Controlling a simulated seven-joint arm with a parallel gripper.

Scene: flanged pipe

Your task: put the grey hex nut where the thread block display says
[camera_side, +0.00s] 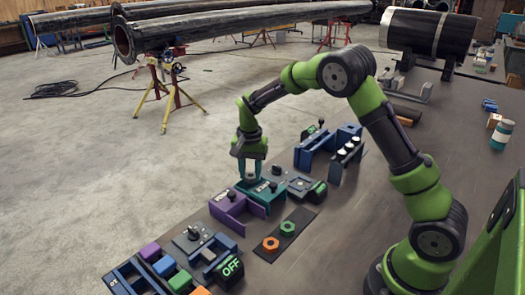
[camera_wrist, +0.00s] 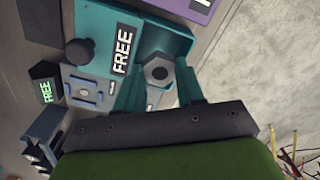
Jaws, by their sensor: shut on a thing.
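The grey hex nut (camera_wrist: 158,72) sits between the fingertips of my gripper (camera_wrist: 159,88) in the wrist view, with its hole showing. My gripper (camera_side: 249,178) is shut on it, over the teal open-sided tray (camera_wrist: 180,40). I cannot tell whether the nut touches the tray floor. The teal tray's label (camera_wrist: 123,49) reads FREE. A small black display (camera_wrist: 46,90) beside a grey plate block (camera_wrist: 88,92) shows FREE in green. In the side view the teal tray (camera_side: 268,207) stands beside a purple tray (camera_side: 238,212); the nut is hard to make out there.
An orange nut (camera_side: 271,243) and a green nut (camera_side: 288,228) lie on a dark mat (camera_side: 299,218). A black display (camera_side: 231,269) reads OFF near a blue rack of coloured blocks (camera_side: 130,277). The bench's left edge is close.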

